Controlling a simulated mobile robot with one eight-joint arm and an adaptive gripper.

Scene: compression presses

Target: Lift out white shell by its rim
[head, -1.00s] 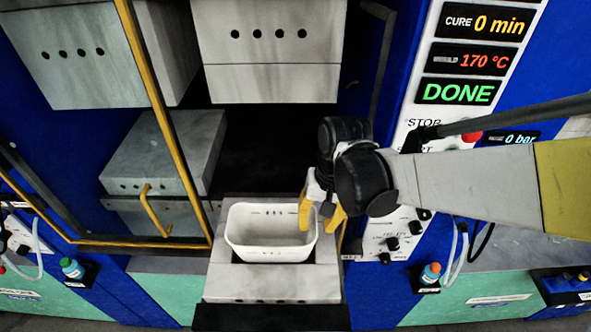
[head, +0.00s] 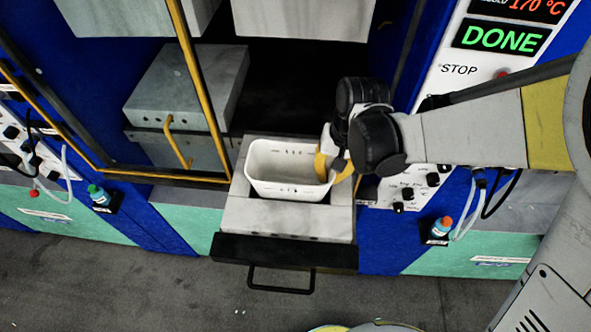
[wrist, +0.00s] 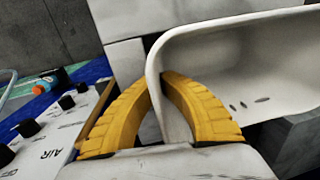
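The white shell (head: 280,168) is an open, tub-like box sitting in the grey lower mould block (head: 285,220) of the middle press. My gripper (head: 332,168) is at the shell's right end, with one yellow finger inside the wall and one outside. In the wrist view, the shell (wrist: 235,60) fills the upper right. My gripper's yellow fingertips (wrist: 156,84) close in on both faces of its wall at the rim corner and look pressed against it. The fingers hide part of the wall. The shell looks level in the mould.
An upper mould block (head: 300,17) hangs above and behind the shell. A yellow-edged guard door (head: 190,80) stands open at left. A control panel (head: 405,188) is close right of my gripper. A black handle (head: 281,290) sticks out in front.

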